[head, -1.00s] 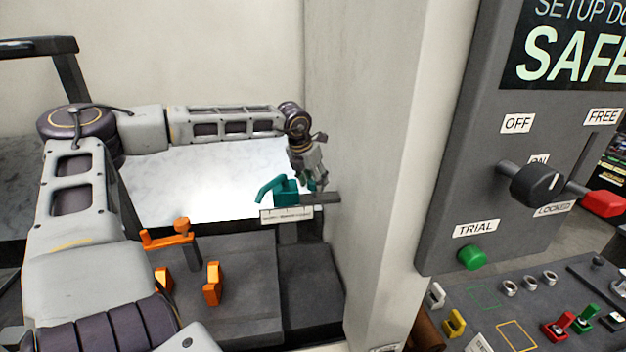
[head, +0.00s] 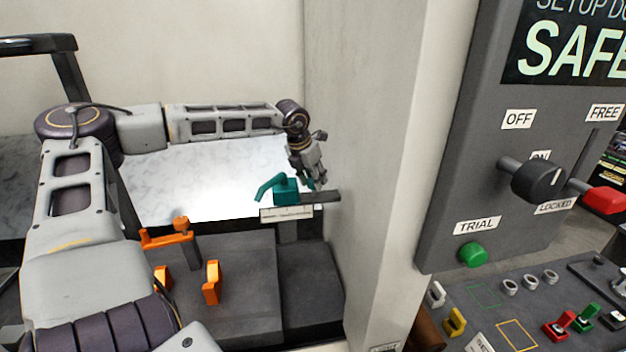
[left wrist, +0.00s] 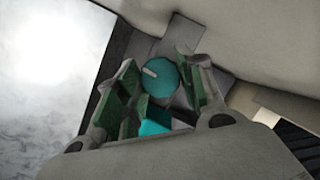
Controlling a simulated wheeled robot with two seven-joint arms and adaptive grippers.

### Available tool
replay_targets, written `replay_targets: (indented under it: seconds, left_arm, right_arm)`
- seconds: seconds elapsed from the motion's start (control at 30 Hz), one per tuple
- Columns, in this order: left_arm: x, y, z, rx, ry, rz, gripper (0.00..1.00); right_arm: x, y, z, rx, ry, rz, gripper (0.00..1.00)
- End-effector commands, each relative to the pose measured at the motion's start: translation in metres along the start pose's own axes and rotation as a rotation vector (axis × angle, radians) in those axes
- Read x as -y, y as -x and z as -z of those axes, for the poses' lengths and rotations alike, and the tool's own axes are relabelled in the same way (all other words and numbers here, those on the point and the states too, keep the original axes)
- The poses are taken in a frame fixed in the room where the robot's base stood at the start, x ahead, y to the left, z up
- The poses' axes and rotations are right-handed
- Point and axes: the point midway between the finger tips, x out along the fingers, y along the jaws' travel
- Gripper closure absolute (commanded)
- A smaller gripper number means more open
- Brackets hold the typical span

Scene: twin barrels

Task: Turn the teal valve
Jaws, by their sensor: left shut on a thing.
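The teal valve is a round knob with a pale mark (left wrist: 158,75), seen in the left wrist view between the finger pads of my left gripper. In the head view a teal body with a bent spout (head: 287,190) sits on a dark bracket above the marble-like surface's front edge. My left gripper (head: 313,182) reaches down at the right end of this body and is shut on the knob, which it mostly hides in the head view. In the left wrist view a teal block (left wrist: 155,122) shows below the knob, between the fingers. My right gripper is out of view.
A pale pillar (head: 375,150) stands close to the right of my left gripper. An orange handle (head: 181,236) stands at the front left. A grey panel (head: 480,140) with a black knob (head: 538,184) and green button (head: 472,254) is at the right.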

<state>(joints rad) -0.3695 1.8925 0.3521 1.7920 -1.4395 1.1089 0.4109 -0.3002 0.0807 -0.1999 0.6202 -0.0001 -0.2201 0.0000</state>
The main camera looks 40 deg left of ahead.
Motion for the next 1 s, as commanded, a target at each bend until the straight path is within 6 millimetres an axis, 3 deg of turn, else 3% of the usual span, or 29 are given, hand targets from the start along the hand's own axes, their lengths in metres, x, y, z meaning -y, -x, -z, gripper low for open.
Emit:
replay_targets:
  seconds: [1.0]
  left_arm:
    - [-0.003,-0.001,-0.001,-0.001,-0.495,0.205,0.86]
  right_arm:
    - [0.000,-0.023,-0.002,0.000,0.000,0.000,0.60]
